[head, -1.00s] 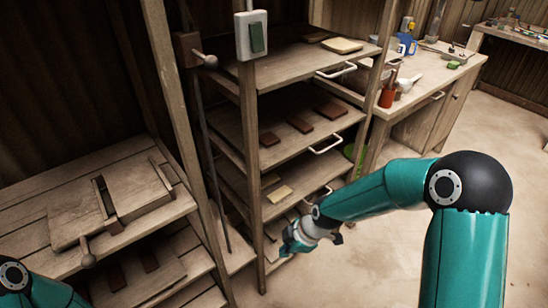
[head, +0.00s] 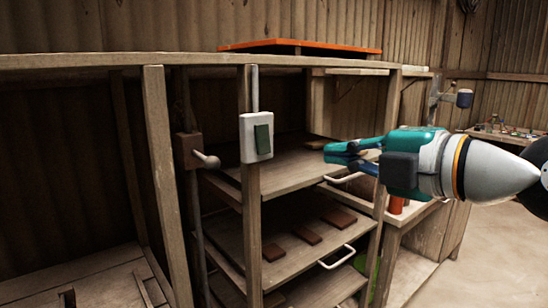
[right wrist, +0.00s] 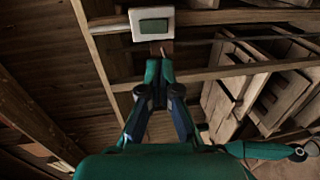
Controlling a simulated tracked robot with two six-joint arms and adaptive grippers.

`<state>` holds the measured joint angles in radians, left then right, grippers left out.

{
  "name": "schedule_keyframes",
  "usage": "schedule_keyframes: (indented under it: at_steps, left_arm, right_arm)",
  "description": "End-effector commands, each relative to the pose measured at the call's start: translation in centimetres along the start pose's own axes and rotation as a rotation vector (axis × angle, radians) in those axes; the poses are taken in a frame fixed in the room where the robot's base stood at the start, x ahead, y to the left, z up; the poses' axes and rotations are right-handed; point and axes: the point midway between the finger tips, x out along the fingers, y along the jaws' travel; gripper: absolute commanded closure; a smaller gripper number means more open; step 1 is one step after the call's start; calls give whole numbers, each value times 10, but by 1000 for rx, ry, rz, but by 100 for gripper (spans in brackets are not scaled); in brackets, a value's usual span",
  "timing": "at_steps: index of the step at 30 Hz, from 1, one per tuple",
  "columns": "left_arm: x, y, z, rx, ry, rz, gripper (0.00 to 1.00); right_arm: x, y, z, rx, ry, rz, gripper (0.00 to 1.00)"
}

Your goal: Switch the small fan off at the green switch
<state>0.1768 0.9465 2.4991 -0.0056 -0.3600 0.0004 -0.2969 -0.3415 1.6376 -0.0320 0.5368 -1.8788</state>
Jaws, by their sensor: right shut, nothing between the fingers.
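The green switch (head: 262,139) is a green rocker on a white plate (head: 249,147), fixed to a wooden post of the shelf rack. It also shows at the top of the right wrist view (right wrist: 153,26), beyond the fingertips. My right gripper (head: 328,153) is shut and empty, pointing left toward the switch and apart from it. In the right wrist view its fingertips (right wrist: 159,66) are together just below the plate. The small fan cannot be made out for certain in these views. My left gripper is not in view.
The wooden shelves (head: 285,174) hold several brown tiles (head: 307,235) and have white handles (head: 337,257) at the front. A lever with a round knob (head: 212,161) stands left of the switch. An orange-topped board (head: 300,44) lies above. Open air separates gripper and switch.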

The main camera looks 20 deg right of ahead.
Motion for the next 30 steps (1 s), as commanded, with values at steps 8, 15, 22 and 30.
schedule_keyframes:
  at_steps: [8,15,22,30]
  left_arm:
    - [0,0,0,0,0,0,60]
    - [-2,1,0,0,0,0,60]
    - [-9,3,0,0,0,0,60]
    - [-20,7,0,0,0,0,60]
  right_arm:
    - [0,-1,0,0,-1,-4,100]
    - [11,-1,0,0,-2,-7,100]
    - [48,-2,1,1,-2,-11,100]
    - [103,-1,1,1,-3,-9,100]
